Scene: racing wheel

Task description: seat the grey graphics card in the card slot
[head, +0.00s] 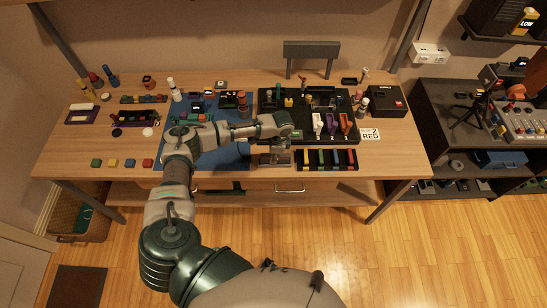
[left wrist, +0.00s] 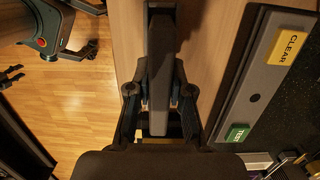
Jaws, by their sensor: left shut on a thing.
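My left gripper (head: 275,152) is over the front edge of the workbench, in front of the black board (head: 354,136). In the left wrist view my left gripper (left wrist: 160,98) is shut on a long dark grey slab, which I take to be the graphics card (left wrist: 160,62). The slab runs away from the fingers toward the top of that view, over wood. In the head view the gripper and forearm cover most of it. Purple, white and orange upright pieces (head: 331,123) stand on the board. I cannot make out the card slot.
A black tray with coloured strips (head: 326,160) lies just right of the gripper. A blue mat (head: 236,158) lies to its left. In the wrist view a grey panel (left wrist: 262,80) with yellow CLEAR (left wrist: 288,47) and green (left wrist: 237,133) labels runs along the right.

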